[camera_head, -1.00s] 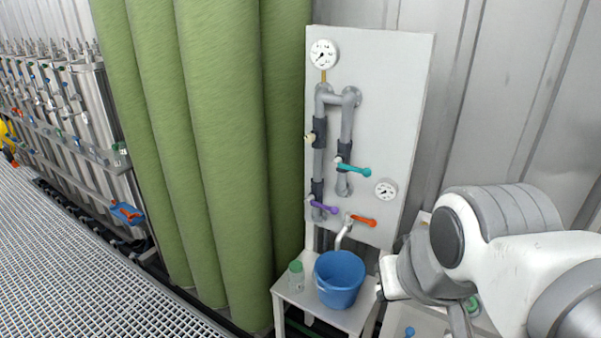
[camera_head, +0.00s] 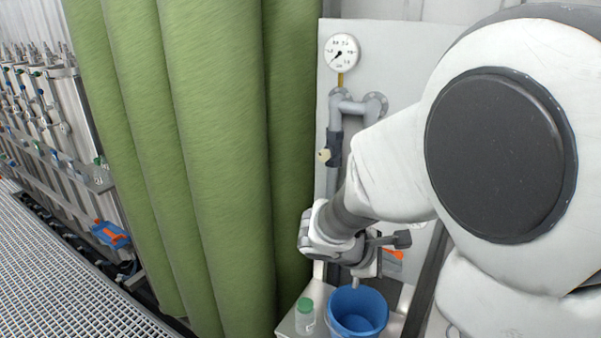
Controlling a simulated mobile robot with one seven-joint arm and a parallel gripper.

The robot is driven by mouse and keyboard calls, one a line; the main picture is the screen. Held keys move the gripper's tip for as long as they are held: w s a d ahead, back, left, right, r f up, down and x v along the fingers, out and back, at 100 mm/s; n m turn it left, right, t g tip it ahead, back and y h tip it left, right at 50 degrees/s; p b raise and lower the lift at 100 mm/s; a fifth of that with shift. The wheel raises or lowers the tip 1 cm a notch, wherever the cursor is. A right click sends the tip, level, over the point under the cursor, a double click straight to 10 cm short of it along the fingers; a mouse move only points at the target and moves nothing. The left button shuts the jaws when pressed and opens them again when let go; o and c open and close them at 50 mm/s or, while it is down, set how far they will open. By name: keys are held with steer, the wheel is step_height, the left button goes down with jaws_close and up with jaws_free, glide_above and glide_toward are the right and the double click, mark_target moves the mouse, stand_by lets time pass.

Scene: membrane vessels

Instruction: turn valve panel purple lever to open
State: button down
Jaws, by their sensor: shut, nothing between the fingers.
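The white valve panel (camera_head: 400,60) stands upright right of the green hanging sheets. My arm reaches across its middle, and my gripper (camera_head: 335,243) is in front of the lower pipes. The purple lever is hidden behind my gripper and arm, so I cannot see its angle or whether my gripper touches it. The fingertips are hard to make out against the panel; the gripper is shut and nothing shows in it.
An orange lever (camera_head: 394,255) shows just right of my gripper; the teal lever is hidden. A round gauge (camera_head: 341,51) and a cream-handled valve (camera_head: 324,155) are above. Below are a blue bucket (camera_head: 358,312) and a green-capped bottle (camera_head: 305,318). Green sheets (camera_head: 210,150) bound the left.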

steer(key=w+a+f+n+t+b, duration=0.3)
steer(key=w+a+f+n+t, duration=0.5)
steer(key=w+a+f+n, duration=0.55)
steer(key=w+d+f+n, duration=0.2)
steer(key=w+d+f, duration=0.2)
steer(key=w+d, duration=0.3)
steer(key=shift+y, duration=0.4)
steer(key=shift+s+a+r, duration=0.1)
steer(key=shift+s+r, duration=0.1)
steer(key=shift+r, duration=1.8)
steer(key=shift+n, duration=0.25)
steer(key=shift+r+g+p, duration=0.25)
steer(key=shift+g+p, duration=0.05)
steer(key=shift+p, duration=0.3)
